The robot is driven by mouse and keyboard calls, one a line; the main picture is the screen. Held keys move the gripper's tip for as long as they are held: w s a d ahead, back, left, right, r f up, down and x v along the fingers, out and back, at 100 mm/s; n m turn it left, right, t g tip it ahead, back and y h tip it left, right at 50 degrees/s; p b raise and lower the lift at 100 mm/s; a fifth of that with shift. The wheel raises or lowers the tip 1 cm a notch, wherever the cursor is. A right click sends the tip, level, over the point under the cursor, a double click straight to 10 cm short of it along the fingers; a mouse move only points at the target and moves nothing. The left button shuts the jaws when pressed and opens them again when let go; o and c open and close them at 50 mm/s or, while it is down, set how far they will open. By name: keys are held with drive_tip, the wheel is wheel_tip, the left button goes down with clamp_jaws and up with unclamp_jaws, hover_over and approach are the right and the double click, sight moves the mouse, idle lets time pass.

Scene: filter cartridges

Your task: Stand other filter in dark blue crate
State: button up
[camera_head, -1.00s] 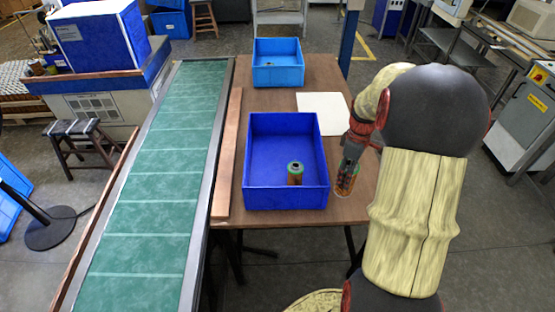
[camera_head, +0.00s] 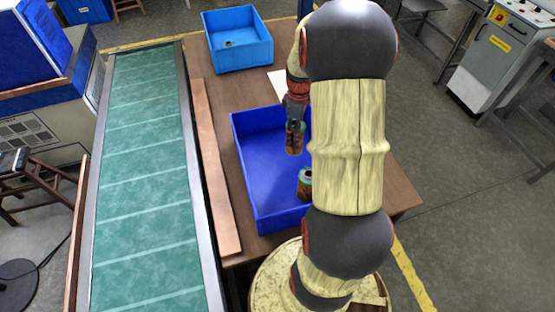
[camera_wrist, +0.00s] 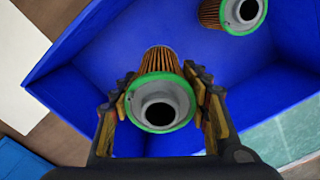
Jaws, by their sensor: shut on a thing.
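In the head view my gripper (camera_head: 296,122) is shut on a filter (camera_head: 294,141), an orange pleated cartridge with a green end ring, and holds it upright over the dark blue crate (camera_head: 250,170). In the wrist view the held filter (camera_wrist: 160,101) sits between both fingers, its open end towards the camera, with the blue crate floor beyond. A second filter (camera_head: 305,183) stands upright in the crate, nearer the robot; it also shows at the top right of the wrist view (camera_wrist: 240,12). My arm hides the crate's right side in the head view.
A lighter blue crate (camera_head: 240,60) with a small item inside stands at the table's far end. A white sheet (camera_head: 277,83) lies behind the dark blue crate, partly hidden. A wooden strip (camera_head: 214,165) and a green conveyor (camera_head: 145,190) run along the left.

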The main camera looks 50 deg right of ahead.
sight(294, 151)
wheel_tip(294, 151, down, 10)
drive_tip(key=shift+s+r+b, duration=0.1)
drive_tip(key=shift+r+b, duration=0.15)
drive_tip(key=shift+b, duration=0.65)
drive_tip(key=shift+f, duration=0.15)
drive_tip(key=o, duration=1.2)
drive_tip(key=shift+c, duration=0.2)
drive_tip(key=shift+o, duration=0.3)
